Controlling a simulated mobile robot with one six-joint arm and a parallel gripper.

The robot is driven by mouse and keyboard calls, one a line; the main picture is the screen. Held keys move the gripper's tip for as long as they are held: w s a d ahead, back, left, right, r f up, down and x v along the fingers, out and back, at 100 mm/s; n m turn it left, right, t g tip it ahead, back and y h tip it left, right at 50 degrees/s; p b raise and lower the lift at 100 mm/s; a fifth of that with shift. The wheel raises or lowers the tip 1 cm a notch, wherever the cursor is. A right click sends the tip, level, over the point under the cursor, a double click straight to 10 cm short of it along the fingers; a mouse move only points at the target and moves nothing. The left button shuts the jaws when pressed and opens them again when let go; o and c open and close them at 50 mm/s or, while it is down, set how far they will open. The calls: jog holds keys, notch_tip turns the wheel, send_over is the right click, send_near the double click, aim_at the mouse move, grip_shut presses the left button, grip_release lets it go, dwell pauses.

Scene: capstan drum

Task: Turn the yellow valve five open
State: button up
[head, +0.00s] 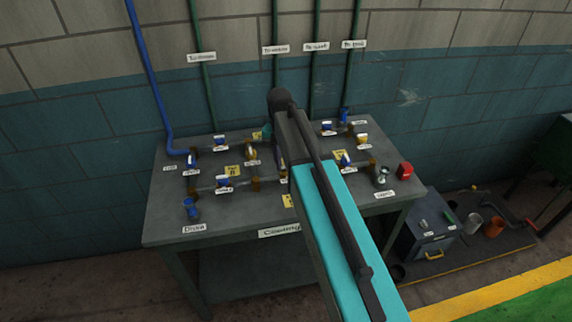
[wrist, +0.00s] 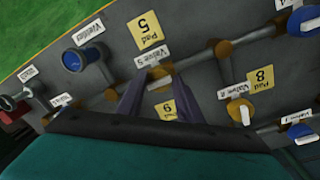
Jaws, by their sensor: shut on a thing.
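The yellow valve five (wrist: 160,73) shows in the wrist view beside its white "Valve 5" label (wrist: 133,59) and a yellow "Pad 5" card (wrist: 146,30). My gripper (wrist: 159,84) reaches in from below, its two dark fingers on either side of the valve and shut on it. The handle's exact angle is hard to tell because the fingers partly cover it. In the head view my arm hides valve five and most of the gripper.
Another yellow card (wrist: 166,111) lies between the fingers. A red block (head: 405,170) sits at the right edge. A toolbox (head: 430,228) stands on the right.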

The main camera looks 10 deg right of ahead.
aim_at(283, 167)
jog(key=o, duration=1)
jog(key=shift+r, duration=0.2)
jog(key=shift+w+a+r+p, duration=0.15)
jog(key=shift+r+p, duration=1.25)
jog(key=shift+r, duration=0.85)
jog(key=shift+w+a+r+p, duration=0.1)
jog(key=shift+a+r+p, duration=0.1)
jog(key=shift+r+p, duration=1.65)
jog(key=shift+w+a+r+p, duration=0.15)
jog(key=shift+r+p, duration=0.85)
jog(key=shift+r, duration=1.65)
jog(key=shift+s, duration=0.1)
